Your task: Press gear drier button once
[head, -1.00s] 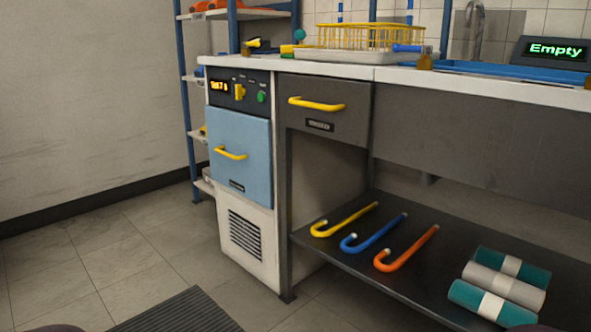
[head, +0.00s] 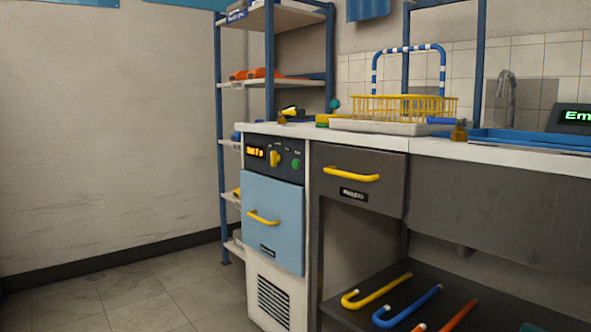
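The gear drier (head: 272,225) is a white cabinet under the left end of the counter, with a closed light-blue door (head: 270,219) and a yellow door handle (head: 263,217). Its dark control panel (head: 259,165) is at the top. The panel holds a small display (head: 255,152) with orange text too small to read surely, a yellow knob (head: 275,158) and a round green button (head: 296,164) at the right. Neither of my grippers shows in the head view.
A yellow-handled drawer (head: 378,183) is right of the drier. The counter carries a yellow rack (head: 405,107) and a blue tray (head: 535,139). Coloured hooked tubes lie on the low shelf (head: 445,282). A blue-post shelf unit (head: 219,130) stands behind. The floor at left (head: 120,290) is clear.

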